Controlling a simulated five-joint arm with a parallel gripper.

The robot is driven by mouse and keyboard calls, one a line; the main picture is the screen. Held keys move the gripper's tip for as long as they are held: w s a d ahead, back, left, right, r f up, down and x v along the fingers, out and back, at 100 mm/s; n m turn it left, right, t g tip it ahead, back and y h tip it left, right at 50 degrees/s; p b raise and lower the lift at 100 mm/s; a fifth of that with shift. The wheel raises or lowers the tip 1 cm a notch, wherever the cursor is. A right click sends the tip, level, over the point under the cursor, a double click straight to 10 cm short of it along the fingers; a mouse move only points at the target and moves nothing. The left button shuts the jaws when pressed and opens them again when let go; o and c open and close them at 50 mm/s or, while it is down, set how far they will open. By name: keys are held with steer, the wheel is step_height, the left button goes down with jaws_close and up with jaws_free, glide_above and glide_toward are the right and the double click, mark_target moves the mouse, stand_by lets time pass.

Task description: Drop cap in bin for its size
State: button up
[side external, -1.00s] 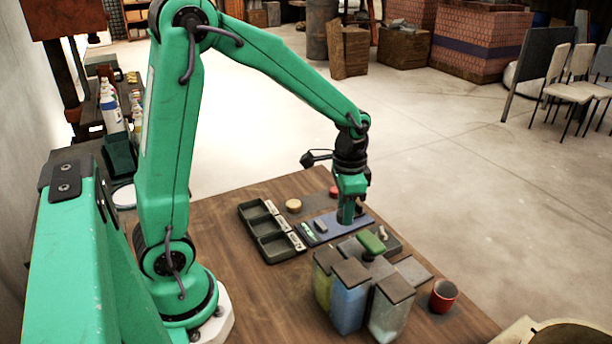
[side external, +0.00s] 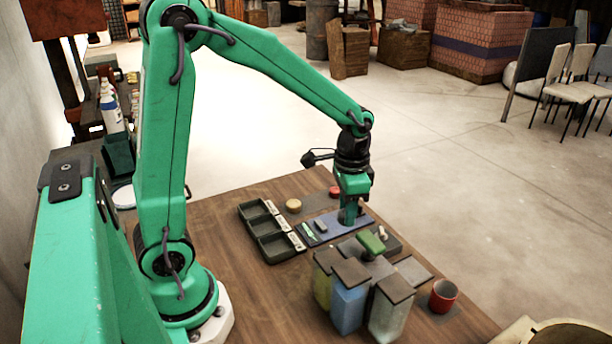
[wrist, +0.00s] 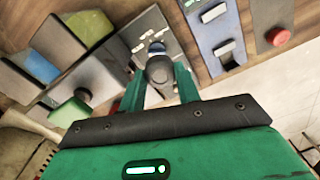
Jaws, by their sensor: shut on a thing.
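My gripper (side external: 349,219) points down over the far right part of the blue panel on the table. In the wrist view, its two green fingers (wrist: 160,90) are shut on a small dark grey round cap (wrist: 160,70). The cap is hidden by the fingers in the side view. The bins are a dark tray (side external: 262,229) with three open compartments in a row, left of my gripper. Each compartment has a white label along its right edge; the writing is too small to read. The compartments look empty.
A red mug (side external: 443,296) stands at the right. Table left of the vats is clear.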

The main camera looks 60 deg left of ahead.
steer(key=s+a+n, duration=0.4)
steer(key=a+n, duration=0.2)
steer(key=a, duration=0.2)
steer(key=n, duration=0.6)
glide_above(254, 215)
step_height(254, 215, down, 6)
steer(key=shift+f, duration=0.15)
steer(key=shift+f, duration=2)
steer(key=shift+f, duration=0.55)
steer(key=o, duration=0.7)
steer(key=shift+r, duration=0.15)
